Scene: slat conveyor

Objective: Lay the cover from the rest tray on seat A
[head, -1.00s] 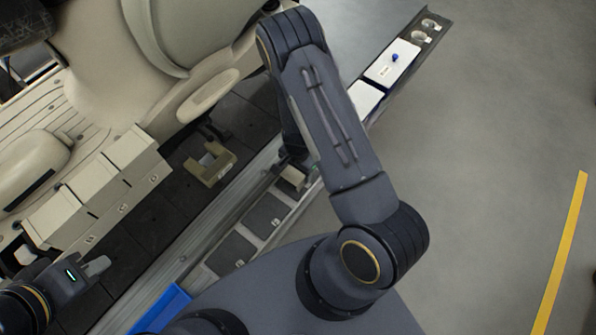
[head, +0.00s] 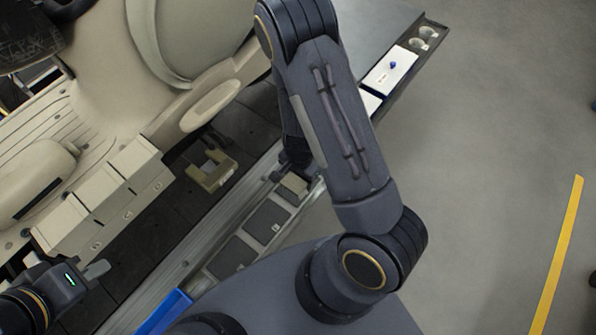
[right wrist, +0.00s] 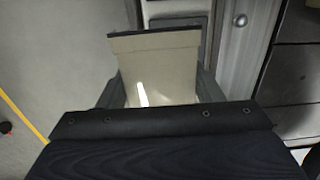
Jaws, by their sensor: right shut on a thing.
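A beige panel, likely the cover (right wrist: 155,72), stands between the two fingers of my right gripper (right wrist: 157,88) in the right wrist view. The gripper is shut on it. In the head view my right arm hides most of that gripper; a small beige piece (head: 294,186) shows beside it, over the dark compartment tray (head: 216,283). I cannot tell whether this is the same panel. My left gripper (head: 97,269) is at the lower left, near the beige blocks; its finger gap is not visible. No label marks seat A, so I cannot tell which place it is.
A long metal rail (head: 172,270) runs diagonally beside the tray. Beige blocks (head: 103,190) and a U-shaped beige bracket (head: 212,174) lie left of it. A blue bin (head: 165,314) is at the bottom. A white box with a blue knob (head: 389,73) sits upper right. Floor at right is clear.

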